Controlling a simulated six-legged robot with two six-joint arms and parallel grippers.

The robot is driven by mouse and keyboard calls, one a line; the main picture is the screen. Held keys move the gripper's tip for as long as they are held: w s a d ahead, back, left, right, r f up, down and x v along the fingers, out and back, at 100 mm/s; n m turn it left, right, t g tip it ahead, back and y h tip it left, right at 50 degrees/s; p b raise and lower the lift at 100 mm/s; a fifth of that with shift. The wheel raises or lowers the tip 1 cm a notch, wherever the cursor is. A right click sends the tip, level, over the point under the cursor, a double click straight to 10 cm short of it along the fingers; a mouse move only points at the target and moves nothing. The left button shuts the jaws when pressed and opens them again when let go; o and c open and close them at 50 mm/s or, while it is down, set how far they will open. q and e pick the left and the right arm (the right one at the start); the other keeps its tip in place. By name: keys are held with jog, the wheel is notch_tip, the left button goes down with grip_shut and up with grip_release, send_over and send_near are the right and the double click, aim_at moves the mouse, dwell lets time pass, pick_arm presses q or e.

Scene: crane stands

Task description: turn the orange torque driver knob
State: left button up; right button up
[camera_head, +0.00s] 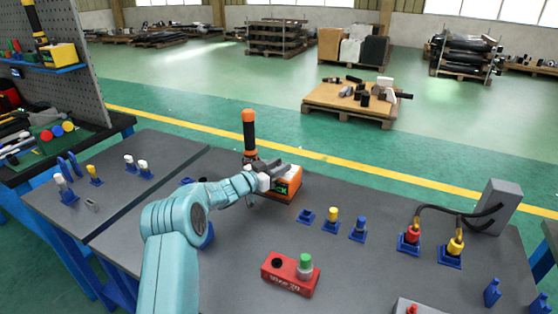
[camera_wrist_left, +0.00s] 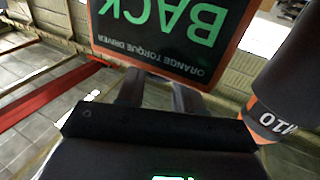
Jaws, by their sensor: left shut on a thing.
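The orange torque driver (camera_head: 249,132) stands upright, with an orange-topped black handle, behind my left gripper in the head view. Its dark shaft with an orange band (camera_wrist_left: 272,118) shows at the right of the wrist view. Beside it is an orange and white box (camera_head: 287,186) with a dark display. In the wrist view the display (camera_wrist_left: 170,30) reads "BACK" and "ORANGE TORQUE DRIVER", upside down. My left gripper (camera_head: 272,171) is at the box, its fingers (camera_wrist_left: 160,97) just below the display edge. It is shut on the knob, which is mostly hidden. My right gripper is not in view.
A red button box (camera_head: 290,274) with a green knob stands nearer on the grey table (camera_head: 360,275). Several blue-based plugs stand right and left. Red and yellow cabled connectors (camera_head: 411,235) run to a grey block (camera_head: 495,206). A pegboard (camera_head: 90,60) rises at left.

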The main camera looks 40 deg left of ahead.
pick_arm(q)
jog(key=shift+h, duration=0.3)
jog(key=o, duration=0.9)
jog(key=shift+o, duration=0.2)
jog(key=s+a, duration=0.1)
jog(key=s, duration=1.1)
jog(key=shift+b, duration=0.45)
jog(key=shift+a, duration=0.15)
